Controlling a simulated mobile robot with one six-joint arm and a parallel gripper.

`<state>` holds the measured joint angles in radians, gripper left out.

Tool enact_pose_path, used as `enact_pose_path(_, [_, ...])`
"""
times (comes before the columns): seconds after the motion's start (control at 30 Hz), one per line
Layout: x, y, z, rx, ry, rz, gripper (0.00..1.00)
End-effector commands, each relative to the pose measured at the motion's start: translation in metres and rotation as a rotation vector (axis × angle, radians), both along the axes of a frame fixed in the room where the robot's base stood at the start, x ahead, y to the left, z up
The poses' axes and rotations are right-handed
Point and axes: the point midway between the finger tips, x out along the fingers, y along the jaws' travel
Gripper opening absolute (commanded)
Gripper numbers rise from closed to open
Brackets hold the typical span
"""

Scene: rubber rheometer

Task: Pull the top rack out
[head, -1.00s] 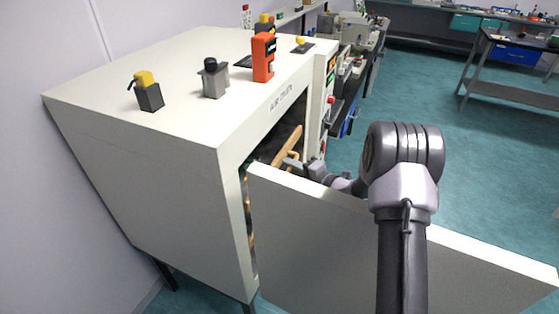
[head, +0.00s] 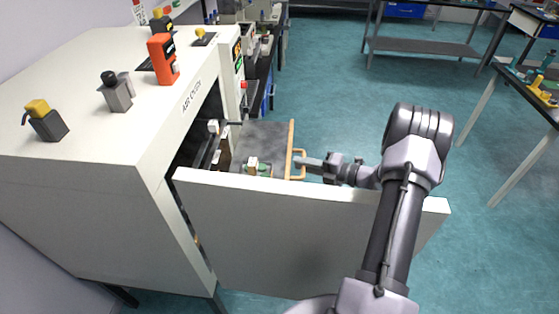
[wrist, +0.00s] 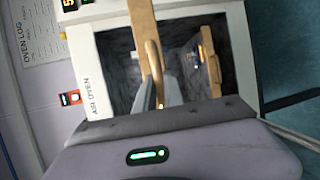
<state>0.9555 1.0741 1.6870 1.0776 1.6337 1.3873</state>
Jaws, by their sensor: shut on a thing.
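The top rack (head: 262,140) is a dark grey tray with a wooden front strip and a wooden handle (head: 299,152). It sticks well out of the open front of the white oven (head: 90,200), above the open door (head: 300,235). My gripper (head: 302,163) is shut on the rack handle. In the wrist view my gripper's fingers (wrist: 158,92) are on either side of the handle (wrist: 154,62), in front of the wooden strip (wrist: 143,22). A second wooden front with its own handle (wrist: 211,55) sits further back inside the oven.
A small light block (head: 252,168) shows by the rack, partly behind the door's top edge. A black-topped bench (head: 262,65) with equipment stands beyond the oven. Orange, grey and yellow devices sit on the oven top. Open teal floor (head: 340,100) lies to the right.

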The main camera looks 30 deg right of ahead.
Motion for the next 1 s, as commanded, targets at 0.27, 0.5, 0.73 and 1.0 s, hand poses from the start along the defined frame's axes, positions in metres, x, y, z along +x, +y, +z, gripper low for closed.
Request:
enact_pose_path(0.27, [-0.027, -0.038, 0.000, 0.000, 0.000, -0.002, 0.00])
enact_pose_path(0.5, [-0.037, -0.053, 0.000, 0.000, -0.002, -0.001, 0.00])
enact_pose_path(0.73, [-0.039, -0.055, 0.000, 0.000, -0.001, 0.000, 0.00])
enact_pose_path(1.0, [-0.039, -0.055, 0.000, 0.000, -0.001, 0.000, 0.22])
